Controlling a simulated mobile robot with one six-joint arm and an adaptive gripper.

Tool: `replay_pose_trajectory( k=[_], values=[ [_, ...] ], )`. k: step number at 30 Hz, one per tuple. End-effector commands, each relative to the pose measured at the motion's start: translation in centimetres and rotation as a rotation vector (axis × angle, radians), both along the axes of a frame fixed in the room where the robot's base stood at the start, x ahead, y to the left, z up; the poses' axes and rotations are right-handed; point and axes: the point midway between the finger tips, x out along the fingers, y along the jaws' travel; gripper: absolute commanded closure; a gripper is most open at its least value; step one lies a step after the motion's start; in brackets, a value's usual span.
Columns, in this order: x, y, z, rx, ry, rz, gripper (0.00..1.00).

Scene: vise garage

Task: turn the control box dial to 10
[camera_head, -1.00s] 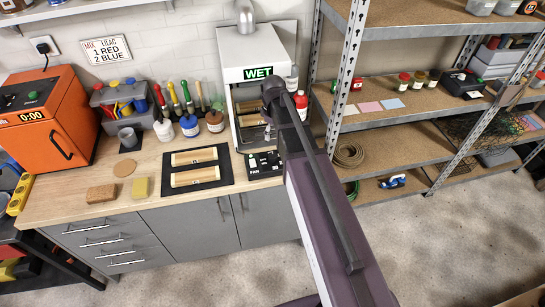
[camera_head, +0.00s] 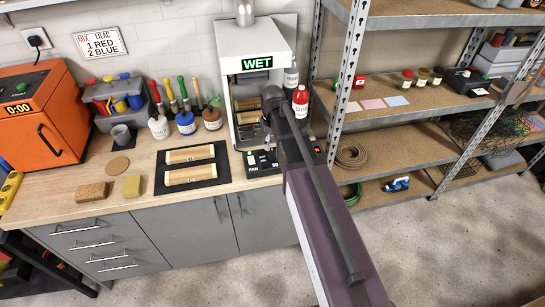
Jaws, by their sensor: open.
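The control box (camera_head: 256,170) is a small black panel with white marks and the word FAN, on the counter in front of the booth with the green WET sign. A small green spot shows on its top face. My arm comes from the lower right and covers its right part. The dial and its setting cannot be made out. My gripper (camera_head: 268,143) is small and dark at the end of the arm, close above or behind the box. It looks open and empty, but its fingertips are mostly hidden. I cannot tell whether it touches the box.
The booth (camera_head: 256,42) stands behind the box. A red bottle (camera_head: 300,103) stands right of it. A black mat (camera_head: 191,169) with two wooden pieces lies to the left. A metal shelf post (camera_head: 344,85) rises to the right of my arm.

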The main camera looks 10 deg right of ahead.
Motion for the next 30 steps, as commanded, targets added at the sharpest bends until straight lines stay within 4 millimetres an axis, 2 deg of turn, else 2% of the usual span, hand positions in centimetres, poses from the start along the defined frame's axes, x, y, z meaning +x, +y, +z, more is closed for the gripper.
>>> replay_pose_trajectory(
  k=[1,18,30],
  values=[
    [0.0,0.0,-0.8,0.000,0.000,0.000,0.13],
    [0.0,0.1,-5.0,0.000,0.000,0.001,0.13],
    [0.0,0.1,-5.9,0.000,0.000,0.001,0.13]
  ],
)
